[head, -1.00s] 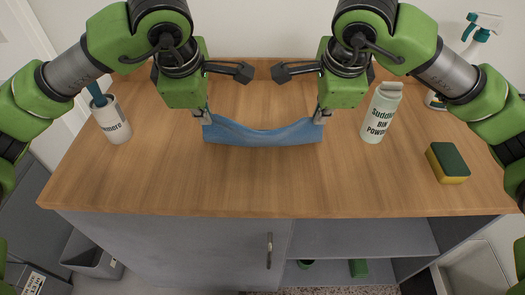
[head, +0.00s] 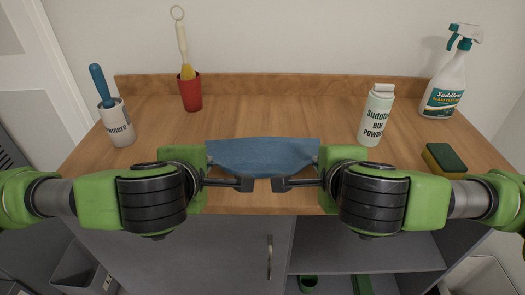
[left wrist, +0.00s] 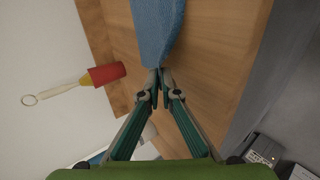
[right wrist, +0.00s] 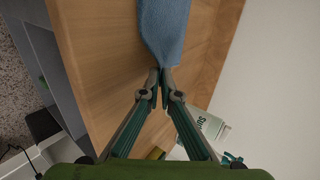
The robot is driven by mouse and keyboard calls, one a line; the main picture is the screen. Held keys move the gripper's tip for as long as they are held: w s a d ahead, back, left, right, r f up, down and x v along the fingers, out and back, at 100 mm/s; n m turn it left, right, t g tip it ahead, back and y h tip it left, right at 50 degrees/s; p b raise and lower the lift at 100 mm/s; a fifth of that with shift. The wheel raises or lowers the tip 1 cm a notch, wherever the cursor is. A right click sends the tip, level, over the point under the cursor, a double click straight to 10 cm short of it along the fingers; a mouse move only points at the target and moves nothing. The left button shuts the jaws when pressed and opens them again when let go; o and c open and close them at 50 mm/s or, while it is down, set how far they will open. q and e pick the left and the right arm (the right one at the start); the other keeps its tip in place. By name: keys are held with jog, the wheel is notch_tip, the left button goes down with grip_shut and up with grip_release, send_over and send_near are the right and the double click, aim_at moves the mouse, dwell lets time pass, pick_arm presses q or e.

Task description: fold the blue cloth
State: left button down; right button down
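The blue cloth (head: 262,155) is stretched between my two grippers over the front part of the wooden counter, its upper edge nearly straight and its lower edge sagging. My left gripper (left wrist: 159,72) is shut on one end of the cloth (left wrist: 158,28). My right gripper (right wrist: 160,72) is shut on the other end of the cloth (right wrist: 164,30). Whether the lower part of the cloth touches the counter is hard to tell.
The counter's middle back is clear.

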pick_arm(q)
jog(key=c, duration=2)
grip_release()
pick_arm(e)
jog(key=c, duration=2)
grip_release()
